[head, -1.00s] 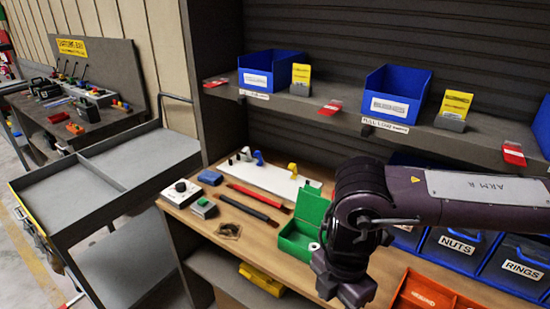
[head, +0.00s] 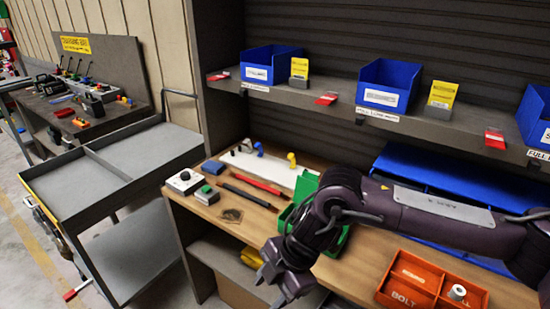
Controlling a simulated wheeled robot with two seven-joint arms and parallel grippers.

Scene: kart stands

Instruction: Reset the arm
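My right arm (head: 410,212) comes in from the right edge, dark purple with a grey label plate. It reaches across the workbench in front of the green box (head: 306,187), hiding part of it. My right gripper (head: 270,288) points down and left beyond the bench's front edge. I see nothing held in it, but whether its fingers are open or shut is unclear. My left gripper is not in view.
The wooden bench (head: 232,240) holds a button box (head: 184,182), red and black tools and a white board. An orange tray (head: 408,278) contains a grey metal piece (head: 457,292). Blue bins (head: 390,85) line the shelf above. A grey cart (head: 150,150) stands left.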

